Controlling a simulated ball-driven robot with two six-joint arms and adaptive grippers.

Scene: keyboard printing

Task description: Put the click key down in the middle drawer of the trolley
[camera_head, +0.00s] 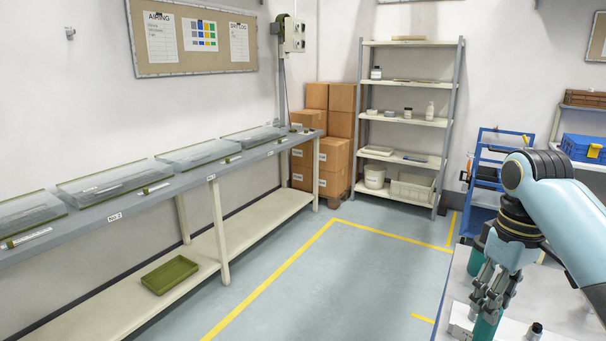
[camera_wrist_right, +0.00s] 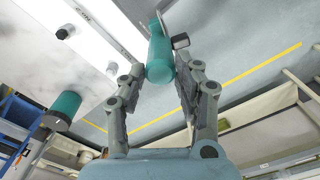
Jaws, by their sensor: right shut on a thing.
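My right gripper (camera_head: 490,296) is in the lower right of the head view, over a pale table. It is shut on a teal cylindrical thing (camera_head: 487,328), cut off by the bottom edge. In the right wrist view the teal thing (camera_wrist_right: 158,62) sits between the fingertips (camera_wrist_right: 160,78), with a small dark-ended metal piece beside it; I take it for the click key, though its full shape does not show. The blue trolley (camera_head: 484,170) stands beyond the table, partly behind my right arm; its middle drawer cannot be made out. My left gripper is not in view.
The pale table (camera_head: 540,295) bears a dark-topped small item (camera_head: 535,330). Another teal cylinder (camera_head: 475,262) is behind my gripper, also in the wrist view (camera_wrist_right: 63,108). A shelf rack (camera_head: 440,125) and cartons (camera_head: 332,155) stand at the back. Open floor (camera_head: 340,280) lies left of the table.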

